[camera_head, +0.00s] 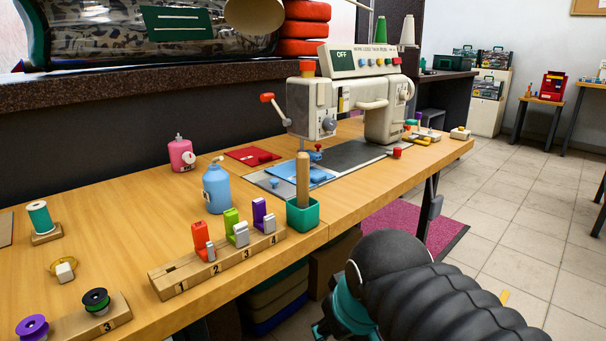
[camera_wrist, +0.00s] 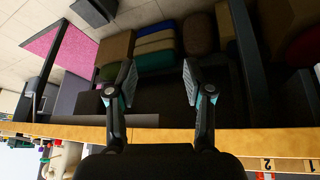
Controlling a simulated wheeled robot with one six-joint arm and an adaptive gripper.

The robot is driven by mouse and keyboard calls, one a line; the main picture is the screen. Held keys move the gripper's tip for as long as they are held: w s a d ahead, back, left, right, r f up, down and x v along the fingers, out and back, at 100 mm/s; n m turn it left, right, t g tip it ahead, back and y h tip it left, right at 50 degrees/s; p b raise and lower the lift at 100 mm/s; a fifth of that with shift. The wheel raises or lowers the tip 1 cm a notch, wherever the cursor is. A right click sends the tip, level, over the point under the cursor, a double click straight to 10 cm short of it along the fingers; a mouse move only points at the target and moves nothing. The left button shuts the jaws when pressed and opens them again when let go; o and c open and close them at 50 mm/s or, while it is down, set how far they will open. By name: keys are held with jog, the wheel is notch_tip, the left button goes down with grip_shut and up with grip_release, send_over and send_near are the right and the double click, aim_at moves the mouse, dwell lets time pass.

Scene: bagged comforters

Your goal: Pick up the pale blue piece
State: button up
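The pale blue piece (camera_head: 310,174) is a flat sheet lying on the grey plate of the sewing machine, under the needle area. The wooden stick in the green cup hides part of it, and small blue and red parts sit on or beside it. My gripper (camera_wrist: 150,82) is open and empty in the wrist view, its two fingers well apart. In the head view only part of it shows at the bottom, in front of the table and away from the piece. The piece does not show in the wrist view.
The sewing machine (camera_head: 384,108) stands over the plate. The green cup (camera_head: 303,216), blue bottle (camera_head: 216,187) and numbered wooden rack (camera_head: 219,262) stand in front or left. A red sheet (camera_head: 247,155) lies behind. Bins and bundles (camera_wrist: 154,43) are under the table.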

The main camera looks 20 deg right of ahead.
jog(key=w+d+r+n+g+h+p, duration=0.1)
jog(key=w+d+r+n, duration=0.1)
jog(key=w+r+n, duration=0.8)
jog(key=w+d+r+n+g, duration=0.1)
jog(key=w+d+r+n, duration=0.2)
jog(key=w+r+n, duration=0.75)
jog(key=n+b, duration=0.2)
send_over(320, 174)
jog(key=s, duration=0.2)
notch_tip(320, 174, down, 5)
jog(key=shift+g+h, duration=0.3)
jog(key=shift+w+a+b+x, duration=0.15)
jog(key=shift+b+x, duration=0.2)
jog(key=shift+x, duration=0.5)
jog(key=shift+w+a+b+x, duration=0.15)
jog(key=shift+b+x, duration=0.2)
jog(key=shift+x, duration=0.55)
jog(key=shift+s+a+b+x, duration=0.15)
jog(key=shift+b+x, duration=0.2)
jog(key=shift+x, duration=0.5)
jog(key=shift+w, duration=0.1)
grip_shut()
